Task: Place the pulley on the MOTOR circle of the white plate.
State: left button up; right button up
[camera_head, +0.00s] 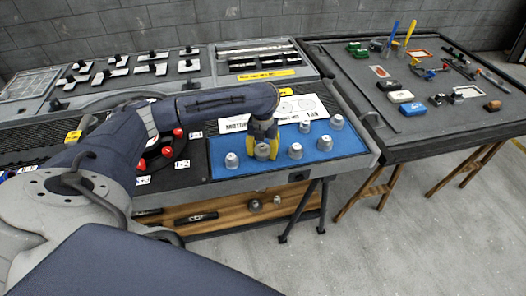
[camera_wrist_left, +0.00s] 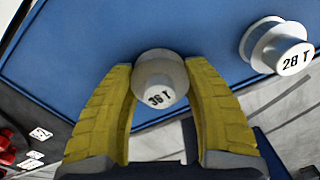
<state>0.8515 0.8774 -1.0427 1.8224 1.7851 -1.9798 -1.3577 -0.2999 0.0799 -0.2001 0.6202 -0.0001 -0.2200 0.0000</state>
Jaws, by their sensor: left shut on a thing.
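My left gripper (camera_head: 263,146), with yellow fingers, reaches down over the blue mat (camera_head: 335,147) and is shut on a grey pulley (camera_head: 262,151). In the left wrist view this pulley (camera_wrist_left: 159,82) sits between the fingertips, its white top marked with what looks like 36 T. I cannot tell whether it touches the mat. The white plate (camera_head: 318,112) lies behind, with MOTOR printed at its left and FAN at its right. My arm hides part of the plate, including most of the MOTOR side. My right gripper is not in view.
Several other pulleys stand on the mat, including one to the left (camera_head: 231,160) and one to the right (camera_head: 295,151). A pulley marked 28 T (camera_wrist_left: 277,46) shows in the left wrist view. A dark table (camera_head: 430,125) with small parts stands at the right.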

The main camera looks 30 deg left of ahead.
pick_arm(q)
jog(key=c, duration=0.6)
